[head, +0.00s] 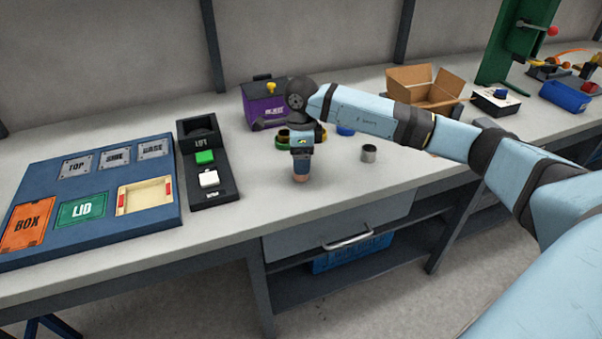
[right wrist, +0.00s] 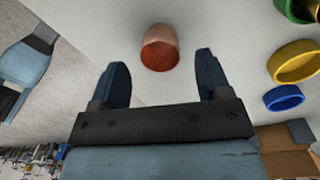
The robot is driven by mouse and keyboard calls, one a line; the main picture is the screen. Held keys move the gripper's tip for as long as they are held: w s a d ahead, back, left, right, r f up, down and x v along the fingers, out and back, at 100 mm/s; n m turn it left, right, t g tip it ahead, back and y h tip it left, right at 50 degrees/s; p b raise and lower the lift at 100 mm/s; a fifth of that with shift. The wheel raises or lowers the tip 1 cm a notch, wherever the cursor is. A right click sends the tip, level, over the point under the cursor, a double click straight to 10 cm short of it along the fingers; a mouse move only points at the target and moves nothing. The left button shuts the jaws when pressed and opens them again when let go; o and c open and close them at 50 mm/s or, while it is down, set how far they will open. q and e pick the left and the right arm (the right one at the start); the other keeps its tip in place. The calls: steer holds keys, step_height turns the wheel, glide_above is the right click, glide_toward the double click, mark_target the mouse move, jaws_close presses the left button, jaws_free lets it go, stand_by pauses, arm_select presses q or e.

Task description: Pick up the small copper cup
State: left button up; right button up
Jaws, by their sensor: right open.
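The small copper cup (right wrist: 160,48) stands on the grey bench top, seen from above in the right wrist view. In the head view only its lower part (head: 300,178) shows, below my right gripper (head: 301,163). The gripper points down over the cup and hides most of it. In the right wrist view the two fingers of my right gripper (right wrist: 160,80) are apart, and the cup lies just beyond the gap between their tips, with nothing held. My left gripper is not in view.
Behind the gripper stand yellow and green rings (head: 283,140) and a blue ring (head: 345,130). A grey metal cup (head: 369,153) is to the right. A purple box (head: 262,105), an open cardboard box (head: 425,85), a LIFT button panel (head: 206,170) and a blue labelled board (head: 90,240) surround the area.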

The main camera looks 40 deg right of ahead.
step_height(320, 180, down, 2)
steer(key=shift+f, duration=0.25)
steer(key=c, duration=1)
steer(key=shift+r, duration=0.15)
